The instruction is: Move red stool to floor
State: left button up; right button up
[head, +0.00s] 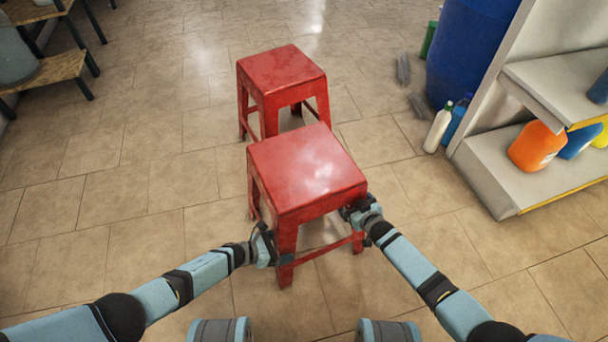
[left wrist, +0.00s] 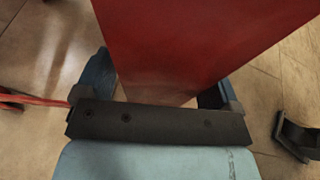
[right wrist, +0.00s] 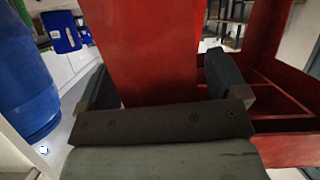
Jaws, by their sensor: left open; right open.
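Two red stools stand upright in the head view. The near red stool (head: 308,170) is in front of me, and the far red stool (head: 281,72) is just behind it. My left gripper (head: 268,245) is at the near stool's front left leg, jaws open on either side of it; the leg also fills the middle of the left wrist view (left wrist: 170,60). My right gripper (head: 357,212) is at the near stool's right leg, jaws open around it; that leg shows between the fingers in the right wrist view (right wrist: 150,55).
A shelf (head: 485,170) with an orange bottle (head: 537,147) stands on the right. A blue drum (head: 468,50) and a white bottle (head: 438,128) stand beside it. A wooden rack (head: 45,72) is at the far left. The tiled floor (head: 130,170) on the left is clear.

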aim_at(276, 240)
pick_arm(q)
grip_shut()
pick_arm(e)
grip_shut()
pick_arm(q)
jog(key=shift+d, duration=0.1)
pick_arm(e)
jog(key=shift+w+r, duration=0.1)
pick_arm(q)
jog(key=shift+r, duration=0.1)
